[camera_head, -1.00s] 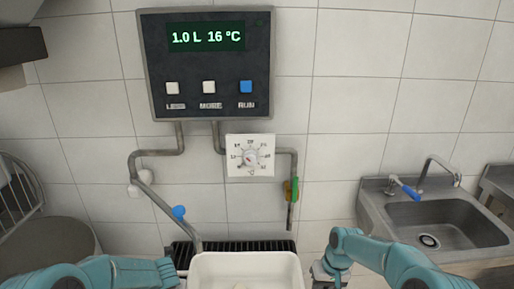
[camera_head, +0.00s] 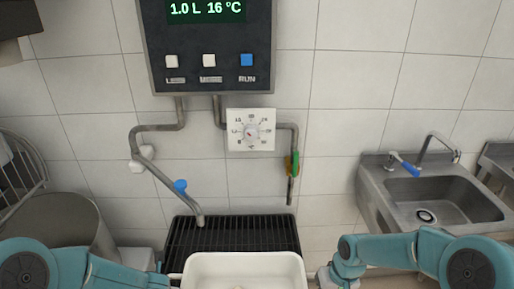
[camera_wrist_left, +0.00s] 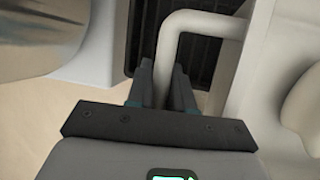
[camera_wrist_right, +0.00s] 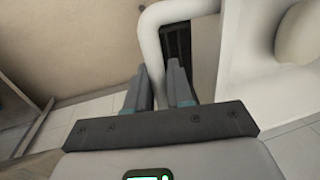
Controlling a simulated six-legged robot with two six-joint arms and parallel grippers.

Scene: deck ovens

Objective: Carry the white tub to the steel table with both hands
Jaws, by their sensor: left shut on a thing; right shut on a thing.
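The white tub (camera_head: 245,262) is at the bottom middle of the head view, in front of the black slatted rack, and its lower part is cut off. Something pale is just visible inside. My left gripper (camera_wrist_left: 160,82) is shut on the tub's white bar handle (camera_wrist_left: 201,22) in the left wrist view. My right gripper (camera_wrist_right: 160,85) is shut on the other bar handle (camera_wrist_right: 177,12) in the right wrist view. No steel table can be made out in any view.
The black rack (camera_head: 233,233) stands against the tiled wall under a pipe spout (camera_head: 199,221). A control panel (camera_head: 207,60) and a dial (camera_head: 251,131) are above it. A steel sink (camera_head: 440,198) is at the right. A large round metal vessel (camera_head: 60,222) is at the left.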

